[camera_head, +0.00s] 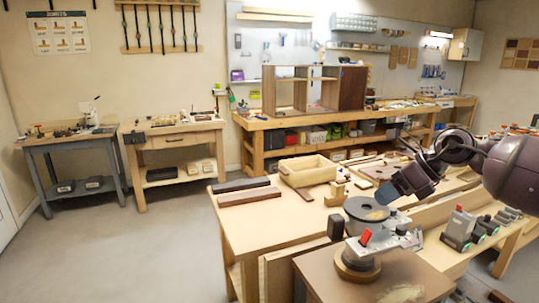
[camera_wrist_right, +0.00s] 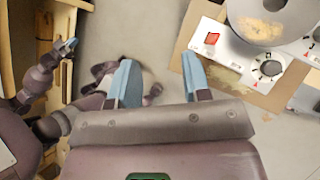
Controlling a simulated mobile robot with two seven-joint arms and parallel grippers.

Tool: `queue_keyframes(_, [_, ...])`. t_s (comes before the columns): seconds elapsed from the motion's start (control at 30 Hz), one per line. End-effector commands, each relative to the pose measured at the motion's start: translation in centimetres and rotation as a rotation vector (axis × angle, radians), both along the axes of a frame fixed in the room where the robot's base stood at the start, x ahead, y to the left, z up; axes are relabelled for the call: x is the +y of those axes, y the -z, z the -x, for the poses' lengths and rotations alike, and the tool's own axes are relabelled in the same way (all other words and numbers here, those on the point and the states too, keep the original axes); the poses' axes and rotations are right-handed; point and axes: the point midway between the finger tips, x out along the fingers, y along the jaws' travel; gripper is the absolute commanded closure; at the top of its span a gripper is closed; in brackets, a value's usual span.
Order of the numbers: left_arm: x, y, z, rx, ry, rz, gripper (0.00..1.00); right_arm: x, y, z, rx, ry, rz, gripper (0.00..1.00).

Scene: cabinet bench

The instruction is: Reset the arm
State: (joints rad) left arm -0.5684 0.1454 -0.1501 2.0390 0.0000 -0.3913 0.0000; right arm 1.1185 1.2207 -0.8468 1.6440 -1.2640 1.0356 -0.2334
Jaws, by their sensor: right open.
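My right arm comes in from the right in the head view. Its gripper (camera_head: 396,186) has blue fingers and hangs just above and right of a bench machine (camera_head: 385,246) with a round grey disc on top. In the right wrist view the right gripper (camera_wrist_right: 160,80) is open, with its two blue fingers apart and nothing between them. The machine (camera_wrist_right: 235,62) shows there at upper right, beside the fingers. The left gripper (camera_wrist_right: 66,48) shows small at the left of the right wrist view; its jaw gap is unclear. It is not in the head view.
The wooden workbench (camera_head: 240,222) bears an open wooden box (camera_head: 307,171) and dark and brown wood strips. Small grey-green devices (camera_head: 460,229) stand at the right. A cabinet frame (camera_head: 305,92) stands on the back bench. Open floor (camera_head: 165,255) lies at the left.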

Motion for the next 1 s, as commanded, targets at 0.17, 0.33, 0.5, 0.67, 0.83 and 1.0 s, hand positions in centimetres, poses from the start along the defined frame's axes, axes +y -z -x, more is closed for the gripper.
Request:
queue_keyframes(0.17, [0.1, 0.3, 0.5, 0.011, -0.003, -0.001, 1.0, 7.3, -2.4, 0.2, 0.015, 0.059, -0.427, 0.56])
queue_keyframes(0.33, [0.1, 0.3, 0.6, 0.013, -0.003, -0.002, 1.0, 11.5, -3.0, 0.9, 0.146, 0.194, -0.851, 0.56])
queue_keyframes(0.5, [0.1, 0.4, 0.6, 0.013, -0.003, -0.002, 1.0, 12.4, -1.2, 1.3, 0.354, 0.415, -1.234, 0.56])
queue_keyframes(0.67, [0.1, 0.4, 0.6, 0.013, -0.003, -0.002, 1.0, 11.3, 2.5, 1.7, 0.556, 0.653, -1.501, 0.56])
queue_keyframes(0.83, [0.1, 0.3, 0.6, 0.013, -0.003, -0.002, 1.0, 9.3, 7.8, 3.0, 0.767, 0.923, -1.713, 0.56])
queue_keyframes(1.0, [0.1, 0.3, 0.6, 0.012, -0.003, -0.002, 1.0, 7.1, 13.9, 5.5, 0.958, 1.192, -1.87, 0.56])
